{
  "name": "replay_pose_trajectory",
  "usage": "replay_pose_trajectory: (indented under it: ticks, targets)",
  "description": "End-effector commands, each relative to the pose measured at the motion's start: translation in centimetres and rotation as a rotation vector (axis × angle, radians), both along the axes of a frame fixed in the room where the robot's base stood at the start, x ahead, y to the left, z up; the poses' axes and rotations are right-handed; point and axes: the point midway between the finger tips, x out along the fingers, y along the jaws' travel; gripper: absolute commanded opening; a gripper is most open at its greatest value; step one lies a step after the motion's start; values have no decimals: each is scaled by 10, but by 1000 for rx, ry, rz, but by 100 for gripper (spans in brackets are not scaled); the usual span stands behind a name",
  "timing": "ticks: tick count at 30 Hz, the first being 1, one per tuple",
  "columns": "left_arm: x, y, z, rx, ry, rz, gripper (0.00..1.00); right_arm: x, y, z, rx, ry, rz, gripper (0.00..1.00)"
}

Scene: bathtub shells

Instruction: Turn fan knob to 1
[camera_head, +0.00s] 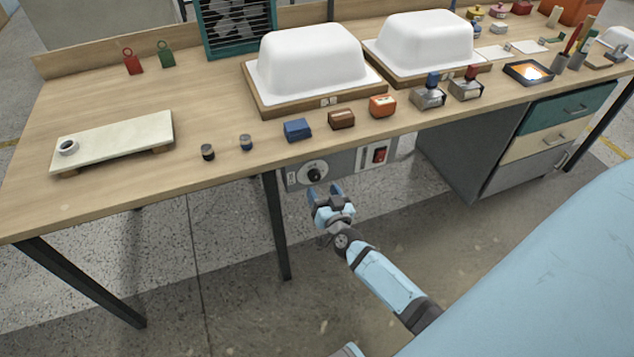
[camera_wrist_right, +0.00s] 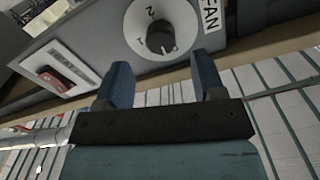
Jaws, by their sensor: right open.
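The fan knob (camera_head: 314,175) is a small black knob on a white round dial, on the grey panel under the table's front edge. In the right wrist view the knob (camera_wrist_right: 160,37) sits beyond the fingertips, with a "FAN" label beside the dial and a "2" on it. The knob's exact setting is hard to read. My right gripper (camera_head: 325,191) is open and empty just in front of and below the knob. Its two blue fingers (camera_wrist_right: 163,72) are apart, and no contact with the knob shows. My left gripper is not in view.
A red switch (camera_head: 379,155) is on the same panel, right of the dial; it also shows in the right wrist view (camera_wrist_right: 62,80). The wooden tabletop (camera_head: 110,95) overhangs the panel. A table leg (camera_head: 277,225) stands left of my gripper. White bathtub shells (camera_head: 308,62) sit on top.

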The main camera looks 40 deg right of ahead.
Motion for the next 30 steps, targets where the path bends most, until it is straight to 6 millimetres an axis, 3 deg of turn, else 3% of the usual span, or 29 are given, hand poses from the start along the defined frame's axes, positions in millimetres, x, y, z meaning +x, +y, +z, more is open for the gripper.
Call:
replay_pose_trajectory:
  ticks: [3, 9, 20, 27, 30]
  targets:
    - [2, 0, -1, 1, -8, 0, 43, 22, -6, 0, -1, -2, 0, 63]
    - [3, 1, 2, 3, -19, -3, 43, 43, -10, -1, -1, -1, 1, 63]
    - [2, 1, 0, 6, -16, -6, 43, 47, -11, 0, -1, 1, 1, 63]
    - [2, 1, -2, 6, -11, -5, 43, 47, -11, 0, -1, 1, 1, 13]
    - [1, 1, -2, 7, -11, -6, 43, 47, -11, 0, 0, 0, 1, 14]
